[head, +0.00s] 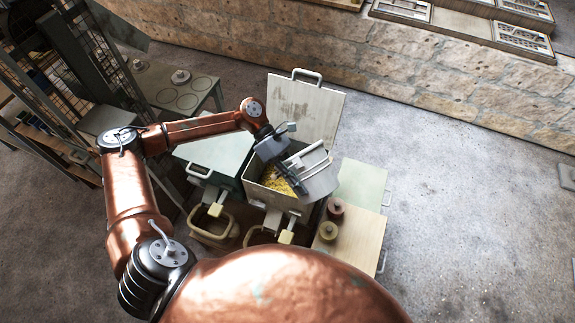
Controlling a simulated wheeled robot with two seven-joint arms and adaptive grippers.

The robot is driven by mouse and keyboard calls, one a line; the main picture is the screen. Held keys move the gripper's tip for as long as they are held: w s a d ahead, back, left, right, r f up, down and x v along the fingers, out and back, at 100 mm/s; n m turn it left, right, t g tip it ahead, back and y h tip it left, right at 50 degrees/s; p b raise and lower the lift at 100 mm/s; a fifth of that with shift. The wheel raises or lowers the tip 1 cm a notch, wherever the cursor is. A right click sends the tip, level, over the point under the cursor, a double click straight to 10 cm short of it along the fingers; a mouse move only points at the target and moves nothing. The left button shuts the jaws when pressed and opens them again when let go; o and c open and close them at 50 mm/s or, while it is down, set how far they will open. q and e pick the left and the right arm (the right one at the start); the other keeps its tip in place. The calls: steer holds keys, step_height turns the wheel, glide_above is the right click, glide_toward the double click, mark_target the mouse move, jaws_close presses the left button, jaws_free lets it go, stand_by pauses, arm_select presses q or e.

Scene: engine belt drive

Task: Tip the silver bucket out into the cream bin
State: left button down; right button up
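The cream bin (272,196) stands in the middle of the head view with its worn lid (304,112) raised behind it. Yellow pieces show inside the bin on the left. The silver bucket (323,182) is over the right part of the bin, tilted, with a pale metal frame or handle beside it. My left gripper (299,184) reaches down over the bin from the upper left. Its dark fingers are against the bucket and look shut on it, though the contact is partly hidden. The bucket's inside is hard to see. My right gripper is out of view.
A grey-green lidded box (214,153) stands left of the bin. Two small jars sit on a pale wooden top (357,240) at the right front.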

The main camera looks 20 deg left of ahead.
arm_select(q)
steer(key=shift+w, duration=0.2)
steer(key=shift+h+b, duration=0.3)
steer(key=shift+a, duration=0.1)
steer(key=shift+w+a+r+g+h+b, duration=0.15)
steer(key=shift+g+h+b, duration=0.15)
steer(key=shift+b, duration=0.25)
steer(key=shift+a+b, duration=0.15)
steer(key=shift+b, duration=0.2)
steer(key=shift+r, duration=0.1)
